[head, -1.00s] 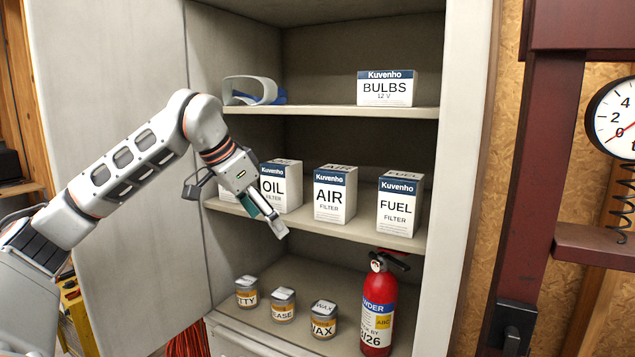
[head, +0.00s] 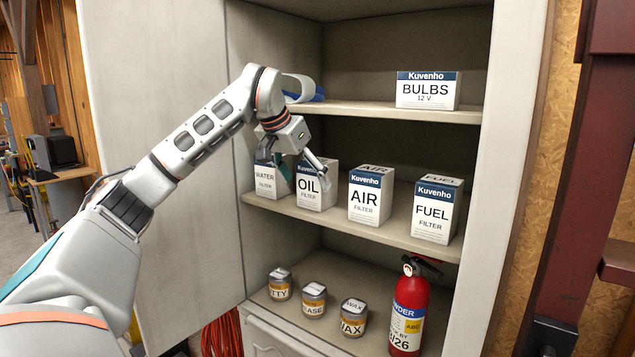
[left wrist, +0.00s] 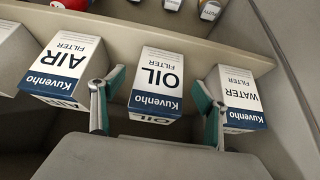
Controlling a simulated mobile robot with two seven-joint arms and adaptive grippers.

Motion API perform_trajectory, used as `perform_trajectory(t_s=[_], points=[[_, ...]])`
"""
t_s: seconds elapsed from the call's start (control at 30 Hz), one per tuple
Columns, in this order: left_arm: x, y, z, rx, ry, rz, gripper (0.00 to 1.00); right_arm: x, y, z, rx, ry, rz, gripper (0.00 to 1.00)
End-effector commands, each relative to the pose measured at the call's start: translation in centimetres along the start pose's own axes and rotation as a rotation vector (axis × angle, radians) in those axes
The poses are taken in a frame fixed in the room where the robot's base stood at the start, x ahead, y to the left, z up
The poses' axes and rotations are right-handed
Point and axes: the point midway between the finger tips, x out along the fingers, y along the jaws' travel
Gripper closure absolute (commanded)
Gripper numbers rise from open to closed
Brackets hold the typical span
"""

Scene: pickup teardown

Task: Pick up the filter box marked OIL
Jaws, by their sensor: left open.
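The OIL filter box (head: 311,192), white with a dark blue top band, stands upright on the middle shelf between the WATER box (head: 270,180) and the AIR box (head: 370,197). My left gripper (head: 304,172) is open and empty in front of it, and one finger covers part of its front. In the left wrist view, the OIL box (left wrist: 158,80) appears upside down between the two spread fingers of the left gripper (left wrist: 158,100). I cannot tell whether the fingers reach alongside it. The right gripper is not in view.
The FUEL box (head: 437,210) stands right of AIR. The upper shelf (head: 360,108) holds a BULBS box (head: 428,90) and goggles (head: 300,88). Several small tins and a red extinguisher (head: 408,308) stand below. The cabinet door (head: 165,90) is open at left.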

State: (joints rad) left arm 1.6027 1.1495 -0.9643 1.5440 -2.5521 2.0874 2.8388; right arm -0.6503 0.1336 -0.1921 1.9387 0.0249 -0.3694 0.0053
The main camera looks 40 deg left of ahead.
Motion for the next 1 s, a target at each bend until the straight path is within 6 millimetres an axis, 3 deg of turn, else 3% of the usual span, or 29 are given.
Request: perform_trajectory(t_s=[0.2, 0.4, 0.7, 0.77, 0.9, 0.93, 1.0], points=[[1.5, 0.1, -2.5, 0.001, -0.002, 0.001, 0.26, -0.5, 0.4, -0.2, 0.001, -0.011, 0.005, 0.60], [4.1, 0.0, -2.4, 0.001, -0.002, 0.000, 0.26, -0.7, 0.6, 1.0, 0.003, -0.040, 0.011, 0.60], [4.6, 0.0, -2.4, 0.001, 0.000, 0.001, 0.26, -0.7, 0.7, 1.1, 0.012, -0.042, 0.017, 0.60], [4.6, 0.0, -2.4, 0.001, 0.000, 0.001, 0.39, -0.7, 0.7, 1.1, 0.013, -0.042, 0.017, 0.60], [4.6, 0.0, -2.4, 0.001, 0.000, 0.000, 0.75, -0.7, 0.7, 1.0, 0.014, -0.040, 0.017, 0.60], [4.6, 0.0, -2.4, 0.001, 0.000, 0.000, 0.80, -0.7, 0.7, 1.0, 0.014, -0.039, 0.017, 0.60], [4.5, 0.0, -2.4, 0.001, 0.003, 0.000, 0.80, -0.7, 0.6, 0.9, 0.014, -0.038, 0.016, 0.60]])
